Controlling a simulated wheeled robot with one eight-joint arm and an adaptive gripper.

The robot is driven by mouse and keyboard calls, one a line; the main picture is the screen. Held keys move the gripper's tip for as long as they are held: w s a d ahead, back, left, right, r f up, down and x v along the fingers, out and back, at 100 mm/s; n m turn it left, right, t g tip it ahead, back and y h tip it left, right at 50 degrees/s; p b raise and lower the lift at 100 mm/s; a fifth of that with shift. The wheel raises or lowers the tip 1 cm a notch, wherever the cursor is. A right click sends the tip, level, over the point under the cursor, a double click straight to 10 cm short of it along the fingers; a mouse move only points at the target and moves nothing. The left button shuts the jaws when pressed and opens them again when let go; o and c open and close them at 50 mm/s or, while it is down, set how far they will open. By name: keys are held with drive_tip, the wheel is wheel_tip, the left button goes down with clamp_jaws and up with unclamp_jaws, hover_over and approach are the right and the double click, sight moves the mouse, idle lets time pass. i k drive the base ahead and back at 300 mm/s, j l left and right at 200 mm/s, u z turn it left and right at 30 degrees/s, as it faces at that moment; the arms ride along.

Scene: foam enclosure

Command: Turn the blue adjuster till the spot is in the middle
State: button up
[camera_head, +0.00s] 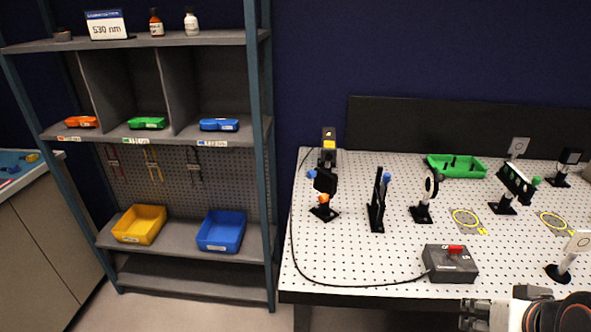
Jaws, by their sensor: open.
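Two blue knobs show on the optical table. One blue knob (311,174) is at the upper left of a black mount (325,182) that also has an orange knob (323,199) low on it. The other blue knob (387,177) is at the upper right of a tall black plate mount (377,205). I cannot tell which is the adjuster. A small white card (579,241) on a post stands at the right; no light spot can be made out on it. My gripper (472,314) is open and empty at the bottom right, well apart from both knobs.
A grey control box (450,264) with a red switch sits near the table's front edge, its cable curving left. A ring mount (425,195), a green tray (456,166) and a green-knobbed mount (513,184) stand on the perforated table (345,262). Shelves (190,235) stand left.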

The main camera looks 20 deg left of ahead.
sight(312, 175)
drive_tip(key=i+j+u, duration=0.15)
drive_tip(key=j, duration=0.3)
drive_tip(key=i+j+u, duration=0.1)
drive_tip(key=j, duration=0.3)
drive_tip(key=i+j+u, duration=0.15)
drive_tip(key=i+j, duration=0.15)
drive_tip(key=j, duration=0.1)
